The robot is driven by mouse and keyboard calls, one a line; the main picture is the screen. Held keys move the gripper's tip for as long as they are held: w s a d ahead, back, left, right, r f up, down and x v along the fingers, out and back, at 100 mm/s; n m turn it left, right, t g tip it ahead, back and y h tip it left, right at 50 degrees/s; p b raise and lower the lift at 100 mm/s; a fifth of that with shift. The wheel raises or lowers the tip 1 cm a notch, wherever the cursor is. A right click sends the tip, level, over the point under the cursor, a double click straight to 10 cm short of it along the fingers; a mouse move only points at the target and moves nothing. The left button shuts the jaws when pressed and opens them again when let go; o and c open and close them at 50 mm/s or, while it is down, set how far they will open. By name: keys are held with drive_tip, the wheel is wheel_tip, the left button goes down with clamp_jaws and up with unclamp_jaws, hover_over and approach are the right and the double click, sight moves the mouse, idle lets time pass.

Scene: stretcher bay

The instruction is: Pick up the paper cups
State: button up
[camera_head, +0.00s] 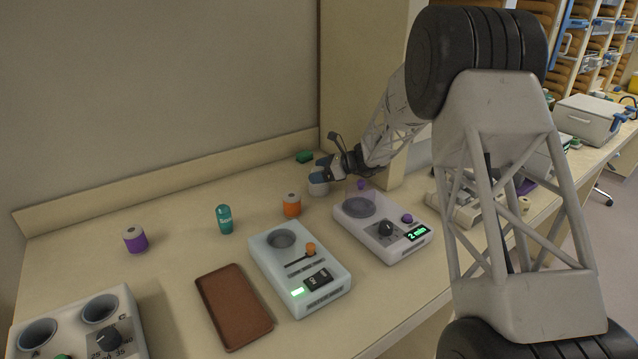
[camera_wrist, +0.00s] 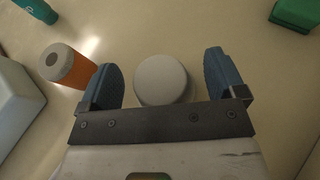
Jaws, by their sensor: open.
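A pale round item (camera_wrist: 162,80), seen end-on in the wrist view, lies between the two blue fingers of my gripper (camera_wrist: 163,62). It may be the paper cups; only its plain round face shows, so I cannot tell whether it is one cup or a stack. The fingers are open, with a visible gap on each side of it. In the head view, my gripper (camera_head: 326,169) is low over the far part of the counter, with the pale item (camera_head: 318,189) just below it and partly hidden by it.
An orange jar (camera_head: 291,205) stands close by, left of the gripper. A green block (camera_head: 304,157) lies near the back wall. A teal bottle (camera_head: 224,219), purple jar (camera_head: 135,239) and brown tray (camera_head: 233,306) are further left.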

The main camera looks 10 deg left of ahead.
drive_tip(key=shift+c, duration=0.3)
drive_tip(key=c, duration=1)
drive_tip(key=shift+o, duration=0.2)
drive_tip(key=shift+r, duration=0.15)
drive_tip(key=shift+r, duration=4.9)
